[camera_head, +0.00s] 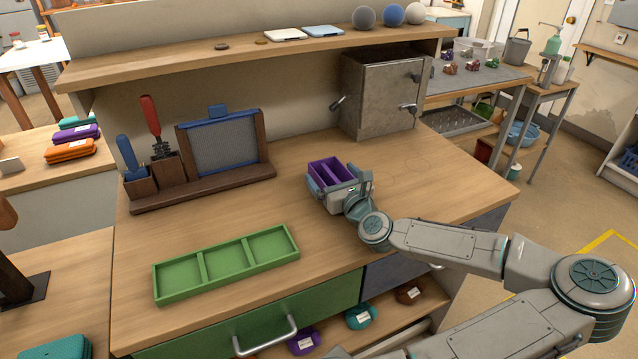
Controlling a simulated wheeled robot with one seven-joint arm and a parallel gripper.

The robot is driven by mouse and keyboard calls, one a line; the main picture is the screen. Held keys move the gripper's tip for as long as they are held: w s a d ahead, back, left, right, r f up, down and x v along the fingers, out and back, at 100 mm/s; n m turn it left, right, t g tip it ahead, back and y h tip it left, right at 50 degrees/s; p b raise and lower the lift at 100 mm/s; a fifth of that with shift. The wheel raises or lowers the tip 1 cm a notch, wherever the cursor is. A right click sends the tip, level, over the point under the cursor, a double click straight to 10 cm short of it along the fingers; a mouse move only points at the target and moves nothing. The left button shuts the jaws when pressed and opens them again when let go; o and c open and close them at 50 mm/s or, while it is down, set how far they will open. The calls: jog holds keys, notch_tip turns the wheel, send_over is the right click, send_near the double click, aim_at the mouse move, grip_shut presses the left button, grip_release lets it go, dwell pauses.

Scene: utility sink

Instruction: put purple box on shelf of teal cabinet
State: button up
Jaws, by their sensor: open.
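The purple box (329,170) is a small open-topped box with a divider, on the wooden worktop right of centre. My gripper (335,182) is at the box, coming from the lower right, with its jaws open. Its grey fingers appear at the near and side faces of the box and hide part of them. I cannot tell whether they touch it. No cabinet that is clearly teal, with a shelf, can be made out.
A grey metal cabinet (382,92) stands shut behind the box. A green three-part tray (227,263) lies front left; a wooden tool rack (205,189) stands behind it. A raised shelf (250,52) runs along the back. The worktop right of the box is clear.

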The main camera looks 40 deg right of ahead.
jog(key=shift+s+d, duration=0.1)
jog(key=shift+d, duration=0.05)
jog(key=c, duration=1.2)
jog(key=shift+r, duration=0.15)
